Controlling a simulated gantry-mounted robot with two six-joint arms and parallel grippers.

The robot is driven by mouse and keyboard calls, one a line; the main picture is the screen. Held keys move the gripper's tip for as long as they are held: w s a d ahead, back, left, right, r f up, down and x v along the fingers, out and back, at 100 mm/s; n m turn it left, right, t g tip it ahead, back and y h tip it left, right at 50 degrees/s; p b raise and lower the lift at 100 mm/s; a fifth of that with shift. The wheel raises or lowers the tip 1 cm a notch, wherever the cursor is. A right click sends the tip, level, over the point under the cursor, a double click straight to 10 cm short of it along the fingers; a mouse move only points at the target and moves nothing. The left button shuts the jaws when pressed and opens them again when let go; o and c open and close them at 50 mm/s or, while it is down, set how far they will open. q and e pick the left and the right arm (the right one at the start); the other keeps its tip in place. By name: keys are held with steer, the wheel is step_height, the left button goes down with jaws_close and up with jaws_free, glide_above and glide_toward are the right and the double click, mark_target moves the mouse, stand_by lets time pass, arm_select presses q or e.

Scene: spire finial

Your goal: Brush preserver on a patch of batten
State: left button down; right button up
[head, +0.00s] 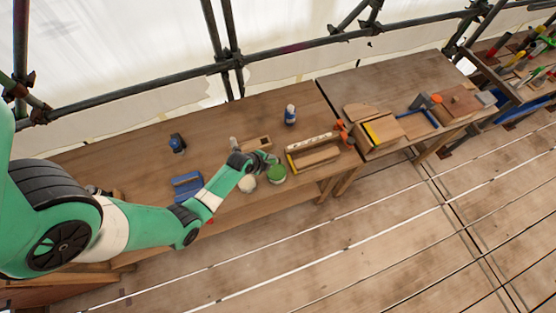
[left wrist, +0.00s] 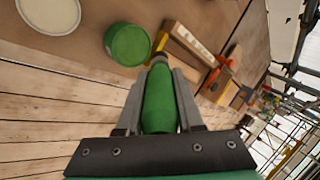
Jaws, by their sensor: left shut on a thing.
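My left gripper (head: 264,162) is above the front edge of the bench. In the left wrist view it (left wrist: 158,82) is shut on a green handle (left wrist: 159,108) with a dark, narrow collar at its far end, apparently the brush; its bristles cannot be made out. A round green-topped tin (head: 277,175) stands on the bench beside the gripper; it also shows just beyond the fingers in the left wrist view (left wrist: 127,45). A pale wooden batten (head: 316,157), with a yellow strip at its left end, lies right of the tin. My right gripper is out of view.
A round whitish disc (head: 248,184) lies left of the tin. Orange-handled tools (head: 343,130) lie beyond the batten.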

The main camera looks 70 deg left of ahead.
arm_select(q)
steer(key=shift+s+d+f, duration=0.15)
steer(key=shift+f, duration=0.1)
steer(key=shift+f+b, duration=0.3)
steer(key=shift+b, duration=0.15)
step_height(320, 180, down, 5)
steer(key=b, duration=0.5)
steer(key=shift+s+f+b, duration=0.1)
steer(key=shift+f+b, duration=0.5)
steer(key=shift+f, duration=0.2)
stand_by(1.3)
step_height(320, 180, up, 7)
steer(key=p, duration=0.7)
steer(key=shift+r, duration=0.15)
